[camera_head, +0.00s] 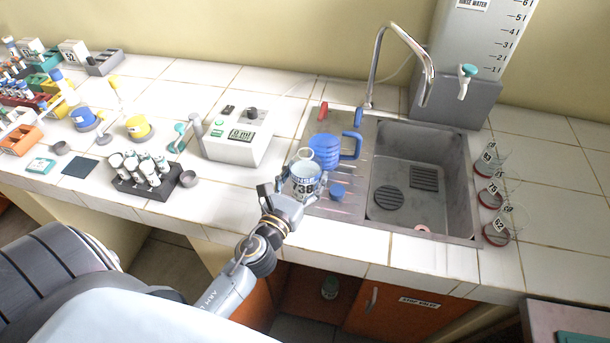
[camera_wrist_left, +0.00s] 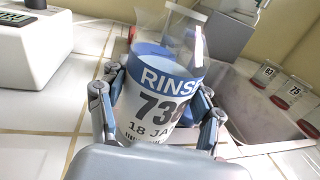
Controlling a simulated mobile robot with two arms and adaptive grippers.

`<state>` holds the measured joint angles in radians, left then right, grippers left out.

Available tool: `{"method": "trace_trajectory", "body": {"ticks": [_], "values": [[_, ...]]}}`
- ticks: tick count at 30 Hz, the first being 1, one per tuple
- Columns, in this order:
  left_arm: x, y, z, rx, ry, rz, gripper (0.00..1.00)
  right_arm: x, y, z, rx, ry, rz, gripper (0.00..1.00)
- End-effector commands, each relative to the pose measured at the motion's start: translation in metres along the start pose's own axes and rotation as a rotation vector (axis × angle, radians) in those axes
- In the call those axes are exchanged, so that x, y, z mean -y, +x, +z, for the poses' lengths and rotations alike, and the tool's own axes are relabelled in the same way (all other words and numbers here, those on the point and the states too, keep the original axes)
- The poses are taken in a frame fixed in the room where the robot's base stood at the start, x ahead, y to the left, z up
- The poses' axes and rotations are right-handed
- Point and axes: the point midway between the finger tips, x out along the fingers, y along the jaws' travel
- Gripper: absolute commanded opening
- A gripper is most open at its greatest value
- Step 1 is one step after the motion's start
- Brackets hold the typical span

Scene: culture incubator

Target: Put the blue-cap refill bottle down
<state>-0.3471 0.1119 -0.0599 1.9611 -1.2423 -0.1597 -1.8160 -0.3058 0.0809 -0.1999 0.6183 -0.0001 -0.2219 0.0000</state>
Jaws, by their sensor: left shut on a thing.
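A small blue cap-like piece (camera_head: 338,190) lies on the drainboard just right of the bottle. My right gripper is not in view.
A blue jug (camera_head: 325,150) stands on the drainboard behind the bottle, near a red item (camera_head: 322,112). The sink basin (camera_head: 421,205) is to the right. A white device (camera_head: 238,138) stands to the left. Labelled clear vessels (camera_head: 492,196) stand right of the sink.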

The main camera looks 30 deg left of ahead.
Motion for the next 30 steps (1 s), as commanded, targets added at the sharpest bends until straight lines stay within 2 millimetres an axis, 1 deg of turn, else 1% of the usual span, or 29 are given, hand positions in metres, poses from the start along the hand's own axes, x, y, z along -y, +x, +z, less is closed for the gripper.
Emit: {"method": "trace_trajectory", "body": {"ticks": [2,3,5,6,15,18,20,23,30], "values": [[0.0,0.0,-0.003,0.003,0.0,-0.001,0.12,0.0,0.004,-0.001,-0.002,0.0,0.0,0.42],[0.0,0.0,-0.002,0.0,0.0,0.0,0.71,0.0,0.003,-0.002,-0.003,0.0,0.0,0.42],[0.0,0.0,-0.002,0.0,0.0,0.0,0.84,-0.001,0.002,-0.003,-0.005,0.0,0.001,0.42],[0.0,0.0,-0.002,0.0,0.0,0.0,0.88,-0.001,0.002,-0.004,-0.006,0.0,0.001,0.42],[0.0,0.0,-0.002,0.0,0.0,0.0,0.88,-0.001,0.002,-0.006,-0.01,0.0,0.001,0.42],[0.0,0.0,0.003,0.0,0.0,0.0,0.88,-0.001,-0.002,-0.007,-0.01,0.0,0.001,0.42],[0.0,-0.007,-0.002,-0.001,0.0,0.0,0.88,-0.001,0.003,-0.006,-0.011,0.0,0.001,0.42],[0.0,-0.024,-0.004,-0.003,0.0,0.0,0.88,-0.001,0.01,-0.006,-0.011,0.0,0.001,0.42],[0.0,-0.076,-0.007,-0.002,-0.001,0.0,0.88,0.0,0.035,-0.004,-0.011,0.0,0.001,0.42]]}}
